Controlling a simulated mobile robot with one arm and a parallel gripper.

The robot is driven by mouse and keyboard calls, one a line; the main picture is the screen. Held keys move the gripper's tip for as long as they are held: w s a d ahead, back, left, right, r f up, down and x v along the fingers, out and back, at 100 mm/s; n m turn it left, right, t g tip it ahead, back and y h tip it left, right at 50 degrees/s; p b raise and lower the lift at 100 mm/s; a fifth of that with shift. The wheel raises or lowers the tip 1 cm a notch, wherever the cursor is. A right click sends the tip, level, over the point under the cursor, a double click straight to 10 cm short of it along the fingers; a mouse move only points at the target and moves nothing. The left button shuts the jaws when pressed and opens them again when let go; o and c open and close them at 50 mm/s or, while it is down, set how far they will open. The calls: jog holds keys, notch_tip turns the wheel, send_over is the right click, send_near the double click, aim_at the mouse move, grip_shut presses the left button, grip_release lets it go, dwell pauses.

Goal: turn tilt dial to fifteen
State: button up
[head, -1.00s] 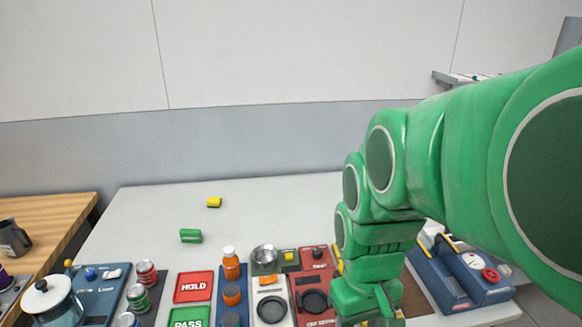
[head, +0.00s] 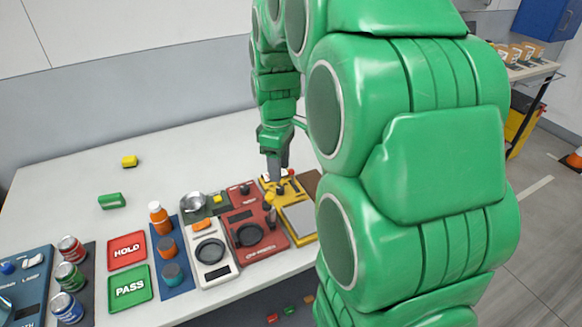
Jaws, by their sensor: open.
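My gripper (head: 276,184) points down over the back of a yellow device (head: 304,208) on the grey table. Its jaws are open, though the fingers look small and close together from here. A small dark knob (head: 281,191) stands on the yellow device right at the fingertips; I cannot tell whether they touch it. The device also has a red-topped part (head: 291,172) and a light grey plate (head: 299,222). No tilt label or scale is readable, so I cannot confirm which control is the tilt dial or its setting. My arm hides the table's right part.
Left of the yellow device stand a red device (head: 251,235), a white device (head: 212,262) and a green device with a metal bowl (head: 194,201). The table's back is mostly clear.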

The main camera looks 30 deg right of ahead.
aim_at(292, 170)
jog(key=w+d+f+n, duration=0.1)
jog(key=w+d+f, duration=0.1)
jog(key=w+d, duration=0.1)
jog(key=w+d+f+n, duration=0.2)
jog(key=w+d, duration=0.1)
jog(key=w, duration=0.2)
jog(key=w+d+f+n, duration=0.1)
jog(key=w+d+f, duration=0.1)
jog(key=w+d, duration=0.1)
jog(key=shift+w+d+f+t, duration=0.1)
jog(key=shift+w+d+t, duration=0.15)
jog(key=shift+w, duration=0.45)
jog(key=shift+n, duration=0.3)
jog(key=shift+f, duration=3.9)
grip_shut()
